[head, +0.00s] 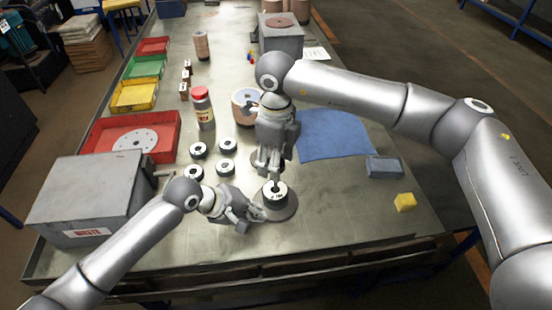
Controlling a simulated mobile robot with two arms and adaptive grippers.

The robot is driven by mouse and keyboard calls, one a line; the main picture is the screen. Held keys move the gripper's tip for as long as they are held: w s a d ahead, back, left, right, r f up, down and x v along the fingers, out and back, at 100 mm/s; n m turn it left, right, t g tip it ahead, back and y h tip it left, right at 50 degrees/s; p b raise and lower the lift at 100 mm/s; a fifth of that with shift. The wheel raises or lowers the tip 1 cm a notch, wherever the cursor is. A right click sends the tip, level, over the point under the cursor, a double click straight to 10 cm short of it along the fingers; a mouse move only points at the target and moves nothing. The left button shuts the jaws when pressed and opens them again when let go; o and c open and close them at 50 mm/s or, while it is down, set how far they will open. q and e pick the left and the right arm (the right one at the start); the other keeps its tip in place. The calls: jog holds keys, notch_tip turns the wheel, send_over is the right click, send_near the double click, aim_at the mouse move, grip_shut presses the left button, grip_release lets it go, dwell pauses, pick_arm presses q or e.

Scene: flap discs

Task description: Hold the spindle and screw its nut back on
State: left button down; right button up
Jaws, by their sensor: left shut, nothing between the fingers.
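The spindle stands near the front middle of the bench on a round grey base (289,211). A dark round piece with a pale top (271,198) sits on it. My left gripper (256,214) is shut and empty, low at the left side of this base; I cannot tell whether it touches. My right gripper (268,172) points down from above, its fingertips close over the spindle's top. Its fingers hide the top of the spindle, so I cannot make out the nut or whether the fingers hold it.
Several dark flap discs with pale centres (198,150) lie to the left. A grey waste box (92,196) stands front left, beside a red tray (170,151). A red-capped jar (204,112), blue cloth (345,141) and yellow block (404,202) are around. The front right is mostly clear.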

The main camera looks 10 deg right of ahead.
jog(key=n, duration=0.8)
dwell(0.4)
